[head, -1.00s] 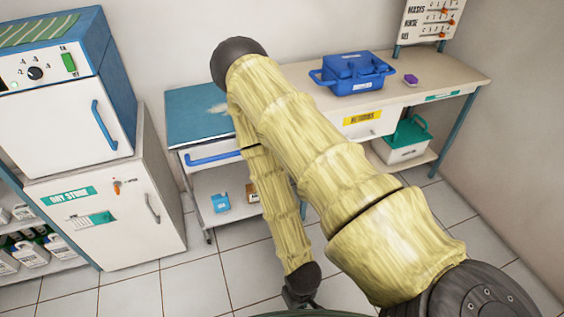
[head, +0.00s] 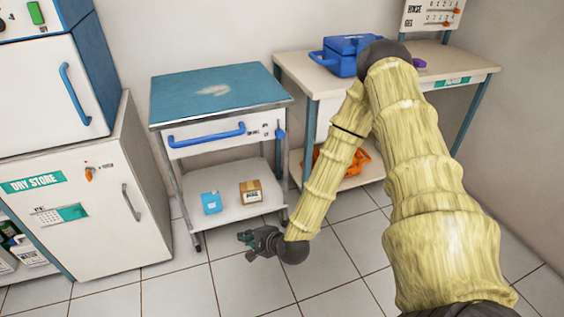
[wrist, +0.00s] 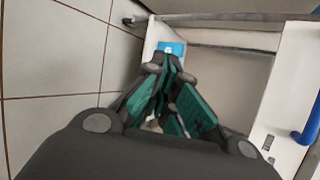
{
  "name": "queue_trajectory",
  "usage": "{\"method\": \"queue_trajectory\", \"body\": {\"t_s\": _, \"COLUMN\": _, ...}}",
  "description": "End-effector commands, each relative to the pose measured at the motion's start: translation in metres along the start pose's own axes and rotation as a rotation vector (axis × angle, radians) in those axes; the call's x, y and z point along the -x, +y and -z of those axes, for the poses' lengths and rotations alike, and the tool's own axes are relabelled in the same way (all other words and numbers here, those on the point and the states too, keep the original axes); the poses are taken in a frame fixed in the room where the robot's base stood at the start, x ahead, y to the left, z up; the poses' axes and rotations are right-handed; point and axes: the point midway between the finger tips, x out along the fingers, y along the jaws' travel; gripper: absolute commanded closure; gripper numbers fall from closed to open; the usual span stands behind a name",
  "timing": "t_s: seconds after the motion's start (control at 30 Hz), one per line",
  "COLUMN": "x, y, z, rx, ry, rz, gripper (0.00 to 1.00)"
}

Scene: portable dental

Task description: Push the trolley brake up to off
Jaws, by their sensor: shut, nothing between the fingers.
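The trolley (head: 216,97) has a blue top, a white drawer with a blue bar handle (head: 207,134), and an open lower shelf. A small upright blue lever (head: 280,135), apparently the brake, sits at the right end of the drawer front beside small lettering (head: 260,131). My gripper (head: 243,238) is shut and empty, low in front of the trolley's lower shelf, well below the lever and pointing left. In the wrist view my closed fingers (wrist: 160,68) show in the middle. The drawer handle (wrist: 306,125) shows at the right edge there; I cannot make out the lever.
A blue box (head: 211,202) and a brown carton (head: 251,191) stand on the lower shelf. A bench (head: 300,75) with a blue case (head: 340,56) is close on the right. The Dry Store cabinet (head: 95,205) is on the left. Tiled floor in front is clear.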

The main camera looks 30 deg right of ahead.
Motion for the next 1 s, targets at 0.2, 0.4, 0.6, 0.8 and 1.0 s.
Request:
{"method": "queue_trajectory", "body": {"t_s": 0.2, "x": -0.035, "y": -0.040, "z": 0.049, "rx": -0.338, "ry": -0.022, "rz": 0.244, "gripper": 1.00}}
{"method": "queue_trajectory", "body": {"t_s": 0.4, "x": -0.044, "y": -0.081, "z": 0.097, "rx": -0.633, "ry": -0.090, "rz": 0.465, "gripper": 1.00}}
{"method": "queue_trajectory", "body": {"t_s": 0.6, "x": -0.038, "y": -0.116, "z": 0.152, "rx": -0.904, "ry": -0.205, "rz": 0.684, "gripper": 1.00}}
{"method": "queue_trajectory", "body": {"t_s": 0.8, "x": -0.021, "y": -0.140, "z": 0.198, "rx": -1.098, "ry": -0.332, "rz": 0.850, "gripper": 1.00}}
{"method": "queue_trajectory", "body": {"t_s": 1.0, "x": -0.009, "y": -0.152, "z": 0.219, "rx": -1.183, "ry": -0.405, "rz": 0.926, "gripper": 1.00}}
